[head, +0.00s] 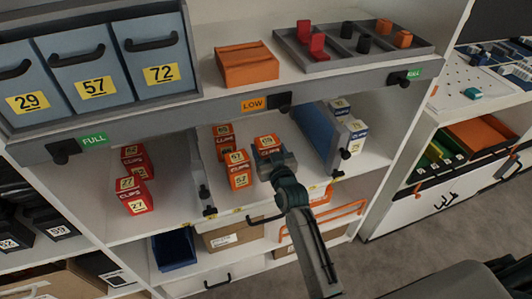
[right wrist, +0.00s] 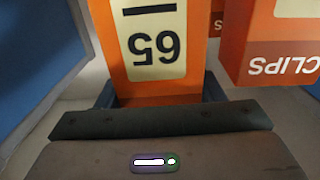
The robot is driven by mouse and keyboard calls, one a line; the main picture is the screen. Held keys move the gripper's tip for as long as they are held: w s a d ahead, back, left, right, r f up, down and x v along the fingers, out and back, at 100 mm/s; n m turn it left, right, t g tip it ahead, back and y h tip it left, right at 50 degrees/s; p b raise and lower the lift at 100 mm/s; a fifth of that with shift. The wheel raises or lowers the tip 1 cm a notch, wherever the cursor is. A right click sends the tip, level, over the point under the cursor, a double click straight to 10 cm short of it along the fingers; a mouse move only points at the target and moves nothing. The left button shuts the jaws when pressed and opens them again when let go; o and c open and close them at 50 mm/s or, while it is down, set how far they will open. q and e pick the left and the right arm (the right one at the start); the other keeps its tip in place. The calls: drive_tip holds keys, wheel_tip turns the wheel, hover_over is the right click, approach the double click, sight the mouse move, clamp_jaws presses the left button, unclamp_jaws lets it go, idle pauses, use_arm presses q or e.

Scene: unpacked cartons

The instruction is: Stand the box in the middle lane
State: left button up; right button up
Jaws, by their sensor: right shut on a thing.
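My right gripper (head: 272,162) is shut on an orange CLIPS box (head: 267,142), which is inside the middle lane of the lower shelf. In the right wrist view the held box (right wrist: 158,45) fills the top centre, its pale number label upside down. Other orange CLIPS boxes (head: 238,176) stand in the same lane, left of the held box; one (right wrist: 275,50) shows close beside it in the wrist view. The jaws hide the held box's lower part, so I cannot tell whether it touches the shelf. My left gripper is not in view.
A grey divider (head: 202,185) bounds the lane at left, a blue one (head: 315,130) at right. Red boxes (head: 134,195) stand in the left lane, white-blue boxes (head: 352,135) in the right. A grey rail (head: 215,108) with a LOW tag (head: 253,104) runs above.

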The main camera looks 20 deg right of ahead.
drive_tip(key=f, duration=0.1)
drive_tip(key=w+f, duration=0.1)
drive_tip(key=shift+a+f, duration=0.1)
drive_tip(key=shift+f, duration=0.3)
drive_tip(key=shift+f+b, duration=0.35)
drive_tip(key=shift+f, duration=0.05)
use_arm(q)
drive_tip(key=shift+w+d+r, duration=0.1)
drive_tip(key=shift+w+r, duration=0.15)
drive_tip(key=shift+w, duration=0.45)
use_arm(e)
drive_tip(key=shift+r, duration=0.1)
drive_tip(key=o, duration=0.9)
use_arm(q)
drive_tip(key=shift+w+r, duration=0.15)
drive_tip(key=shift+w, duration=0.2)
use_arm(e)
drive_tip(key=shift+s, duration=0.1)
